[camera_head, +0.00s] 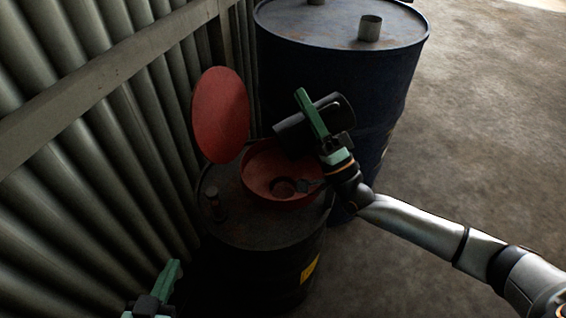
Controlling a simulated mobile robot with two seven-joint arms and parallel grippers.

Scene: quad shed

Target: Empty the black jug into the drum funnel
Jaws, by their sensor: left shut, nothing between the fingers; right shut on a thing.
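The black jug (291,134) is held tilted, nearly on its side, above the red drum funnel. My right gripper (312,114) is shut on it, its green finger across the jug's body. The red funnel (256,176) sits on top of a dark drum (262,232), its round red lid (220,115) standing open at the left. The jug overlaps the funnel's back right rim in the picture. I cannot tell whether anything flows from the jug. My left gripper (172,275) is shut and empty at the bottom left, left of the drum.
A large dark blue drum (340,75) stands behind, with a short metal cup or pipe (370,28) on its top. A corrugated metal wall (80,170) runs close along the left. The concrete floor (480,120) at the right is clear.

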